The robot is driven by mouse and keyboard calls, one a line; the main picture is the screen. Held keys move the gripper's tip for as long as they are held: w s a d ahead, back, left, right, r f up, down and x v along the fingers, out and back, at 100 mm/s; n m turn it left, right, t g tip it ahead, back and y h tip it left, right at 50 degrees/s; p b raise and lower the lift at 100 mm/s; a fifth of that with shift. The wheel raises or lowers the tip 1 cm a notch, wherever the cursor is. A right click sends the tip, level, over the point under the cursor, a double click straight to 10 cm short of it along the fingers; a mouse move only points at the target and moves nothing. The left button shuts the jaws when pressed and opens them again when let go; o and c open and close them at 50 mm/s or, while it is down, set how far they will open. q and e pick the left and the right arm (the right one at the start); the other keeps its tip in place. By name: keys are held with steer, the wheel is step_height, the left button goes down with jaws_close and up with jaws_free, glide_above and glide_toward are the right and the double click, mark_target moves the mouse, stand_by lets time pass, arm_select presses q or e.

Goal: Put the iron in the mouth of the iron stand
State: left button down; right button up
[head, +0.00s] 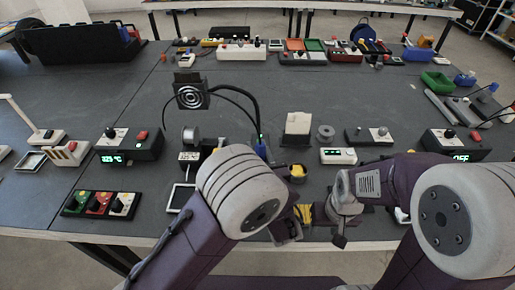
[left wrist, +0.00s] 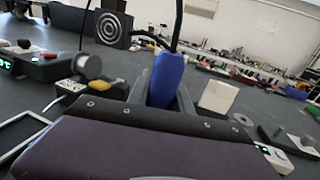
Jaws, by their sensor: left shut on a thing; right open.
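The iron (head: 262,149) has a blue handle and a thick black cord rising from it. In the left wrist view the blue handle (left wrist: 168,80) stands nearly upright between the dark fingers of my left gripper (left wrist: 165,98), which is shut on it. The iron's tip is hidden. In the head view my left wrist covers most of that gripper. A dark object with a yellow part (head: 298,171) sits just right of my left wrist; I cannot tell if it is the iron stand. My right gripper (head: 338,226) is open near the table's front edge, partly hidden by its wrist.
A black fan unit (head: 190,96) stands behind the iron. A solder spool (head: 190,135) is left of it. A white block (head: 298,124), a grey ring (head: 326,132) and a white display box (head: 338,156) lie right. The table middle behind is clear.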

arm_select(q)
steer(key=shift+f, duration=0.4)
arm_select(e)
steer(key=shift+f, duration=0.35)
arm_select(q)
steer(key=c, duration=1.1)
jaws_free()
steer(key=shift+r, duration=0.1)
arm_select(e)
steer(key=shift+r, duration=0.1)
arm_select(q)
steer(key=v, duration=0.9)
steer(key=shift+s, duration=0.1)
step_height(320, 180, up, 10)
steer(key=p, duration=0.9)
arm_select(e)
step_height(320, 180, up, 10)
steer(key=shift+f, duration=0.2)
